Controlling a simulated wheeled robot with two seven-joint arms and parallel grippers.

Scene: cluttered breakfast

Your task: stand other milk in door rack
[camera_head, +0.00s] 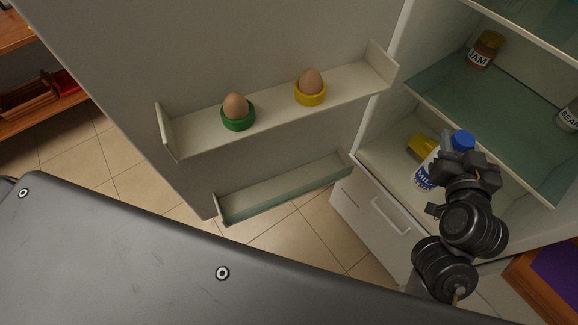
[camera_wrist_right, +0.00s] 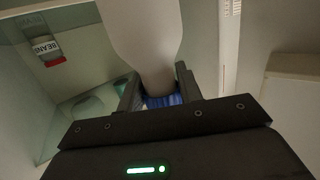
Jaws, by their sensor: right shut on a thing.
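A white milk bottle (camera_head: 425,174) with a blue cap (camera_head: 463,141) and a blue "MILK" label is inside the fridge, low at its front left. My right gripper (camera_head: 452,160) is shut on the bottle near its cap. In the right wrist view the bottle's pale neck (camera_wrist_right: 150,45) and blue cap (camera_wrist_right: 163,100) show between the two fingers. Whether its base touches the fridge floor is hidden. On the open door, the lower door rack (camera_head: 285,188) is empty. The upper door rack (camera_head: 200,138) holds two eggs in cups. My left gripper is not in view.
A yellow object (camera_head: 421,146) stands right behind the milk. A jam jar (camera_head: 486,50) and a beans can (camera_head: 569,117) stand on the glass shelf (camera_head: 470,105) above. A white drawer (camera_head: 375,215) is below. Tiled floor lies under the door.

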